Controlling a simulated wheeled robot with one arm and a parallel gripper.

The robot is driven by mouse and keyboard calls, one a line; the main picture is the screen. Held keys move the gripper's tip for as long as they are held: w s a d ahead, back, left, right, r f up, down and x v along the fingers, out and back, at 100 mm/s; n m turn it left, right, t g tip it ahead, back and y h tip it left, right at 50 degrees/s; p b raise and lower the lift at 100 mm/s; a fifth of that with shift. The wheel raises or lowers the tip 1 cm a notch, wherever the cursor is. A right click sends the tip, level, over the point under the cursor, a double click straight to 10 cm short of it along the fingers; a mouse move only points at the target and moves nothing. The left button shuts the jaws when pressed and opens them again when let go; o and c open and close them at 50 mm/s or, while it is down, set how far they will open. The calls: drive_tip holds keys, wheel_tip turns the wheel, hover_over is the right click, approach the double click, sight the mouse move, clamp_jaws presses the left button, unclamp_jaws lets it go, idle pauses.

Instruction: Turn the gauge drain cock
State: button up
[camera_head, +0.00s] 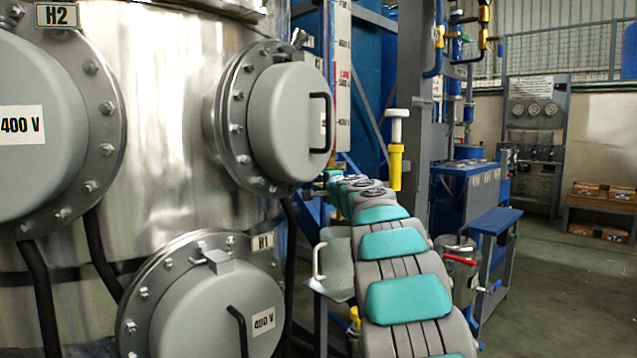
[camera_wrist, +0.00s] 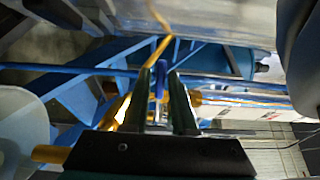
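In the wrist view, my gripper (camera_wrist: 158,72) has two dark fingers standing apart, with a small blue lever (camera_wrist: 159,82) showing between their tips. The lever looks like the drain cock's handle, with gaps visible on both sides of it. A small metallic fitting (camera_wrist: 158,115) shows below it between the fingers. In the head view, the upright gauge scale (camera_head: 342,80) stands beside the steel vessel. My arm reaches toward its lower part and hides the cock and my gripper.
The steel vessel (camera_head: 165,130) with grey flanged covers (camera_head: 290,115) fills the left. In the wrist view, a yellow pipe (camera_wrist: 125,108) and blue frame beams (camera_wrist: 95,75) lie close to the fingers. A blue bench (camera_head: 495,220) stands right of my arm; open floor lies beyond.

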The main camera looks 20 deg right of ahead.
clamp_jaws()
idle(1.1)
